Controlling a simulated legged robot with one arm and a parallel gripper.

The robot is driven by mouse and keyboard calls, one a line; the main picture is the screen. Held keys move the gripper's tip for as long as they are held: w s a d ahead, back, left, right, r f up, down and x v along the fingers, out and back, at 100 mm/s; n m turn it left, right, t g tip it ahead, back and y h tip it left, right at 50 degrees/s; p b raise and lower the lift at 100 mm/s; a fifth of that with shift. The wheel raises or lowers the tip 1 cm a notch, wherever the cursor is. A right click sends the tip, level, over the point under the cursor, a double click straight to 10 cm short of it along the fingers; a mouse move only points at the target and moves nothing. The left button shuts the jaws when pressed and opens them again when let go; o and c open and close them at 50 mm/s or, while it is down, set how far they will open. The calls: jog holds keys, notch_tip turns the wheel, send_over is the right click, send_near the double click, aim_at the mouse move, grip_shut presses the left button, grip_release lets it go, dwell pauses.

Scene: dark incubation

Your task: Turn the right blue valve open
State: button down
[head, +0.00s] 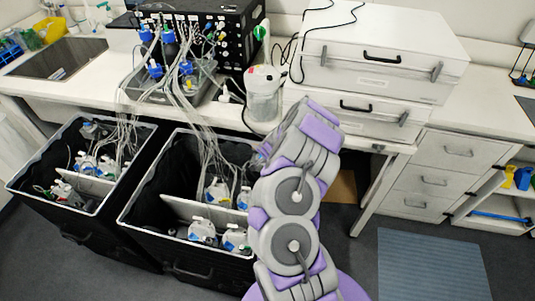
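Several small blue parts show on the bench by the black instrument box. One blue top (146,34) and a second blue top (168,34) stand side by side on dark bottles. Two more blue caps, a left one (155,70) and a right one (188,83), sit lower among the tubes in a grey tray (136,97). I cannot tell which of these is the right blue valve, or how any handle is turned. My grey and purple arm rises from the bottom centre. My gripper is not clearly visible; the arm's upper end hides its fingers.
Clear tubes run from the black box (240,40) down into two black open bins (25,160) (135,190) holding bottles. White stacked boxes (390,45) are to the right. Floor by the blue-grey mat (430,265) is free.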

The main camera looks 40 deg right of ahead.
jog(key=shift+w+a+r, duration=0.2)
jog(key=shift+w, duration=0.05)
